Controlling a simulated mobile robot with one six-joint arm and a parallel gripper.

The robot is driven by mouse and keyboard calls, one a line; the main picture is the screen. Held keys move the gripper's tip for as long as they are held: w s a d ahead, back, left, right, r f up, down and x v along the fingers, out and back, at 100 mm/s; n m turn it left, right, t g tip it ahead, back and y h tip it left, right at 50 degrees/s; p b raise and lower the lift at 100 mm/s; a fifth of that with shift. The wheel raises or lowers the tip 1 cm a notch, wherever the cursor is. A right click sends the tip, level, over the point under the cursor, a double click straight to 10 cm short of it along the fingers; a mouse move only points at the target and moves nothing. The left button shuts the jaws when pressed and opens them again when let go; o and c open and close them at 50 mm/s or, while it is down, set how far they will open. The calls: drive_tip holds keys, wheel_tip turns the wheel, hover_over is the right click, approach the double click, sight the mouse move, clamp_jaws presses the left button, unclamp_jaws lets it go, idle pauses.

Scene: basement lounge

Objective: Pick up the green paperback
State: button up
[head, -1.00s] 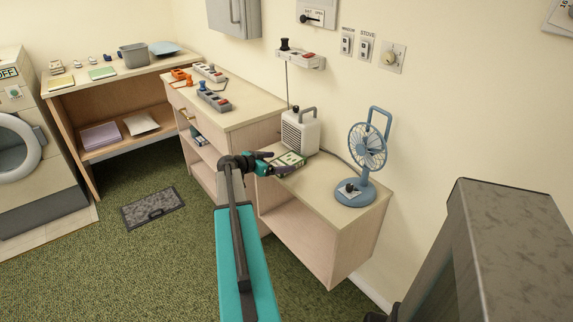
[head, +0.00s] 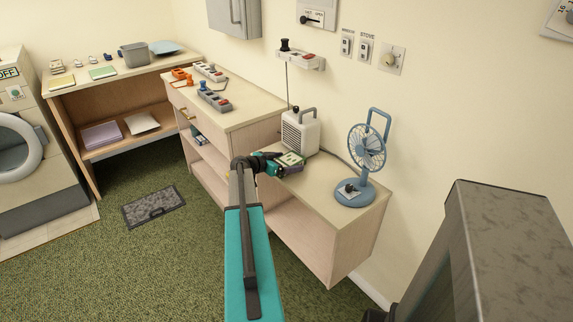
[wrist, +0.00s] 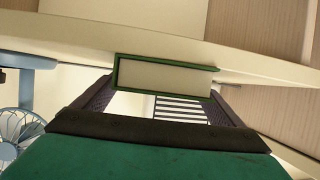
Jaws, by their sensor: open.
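The green paperback (head: 290,159) lies on the low cabinet top (head: 328,190), in front of the white heater. In the wrist view the paperback (wrist: 165,74) shows its pale page edge and green cover at the middle, with the cabinet top above it in the picture. My gripper (head: 288,167) is at the book in the head view and hides part of it. In the wrist view my gripper (wrist: 163,88) is open, one dark finger on each side of the book. I cannot tell whether either finger touches it.
The white heater (head: 300,132) stands just behind the book. A blue fan (head: 365,155) stands to the right on the same top. A taller cabinet (head: 240,115) with colored blocks adjoins at the left. The green carpet (head: 165,245) in front is mostly clear.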

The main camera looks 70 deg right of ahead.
sight(287, 163)
idle(0.3)
drive_tip(key=shift+w, duration=0.1)
drive_tip(key=c, duration=1.2)
drive_tip(key=shift+r, duration=0.2)
drive_tip(key=shift+c, duration=0.2)
drive_tip(key=shift+r+b, duration=0.35)
drive_tip(key=shift+r, duration=0.55)
drive_tip(key=shift+s+a+r, duration=0.2)
drive_tip(key=shift+a+r, duration=0.35)
drive_tip(key=shift+r, duration=0.15)
drive_tip(key=s+a+r+b, duration=0.1)
drive_tip(key=s+a+b, duration=0.2)
drive_tip(key=a, duration=1.1)
drive_tip(key=shift+a+r, duration=0.2)
drive_tip(key=shift+a, duration=0.1)
drive_tip(key=shift+s, duration=0.1)
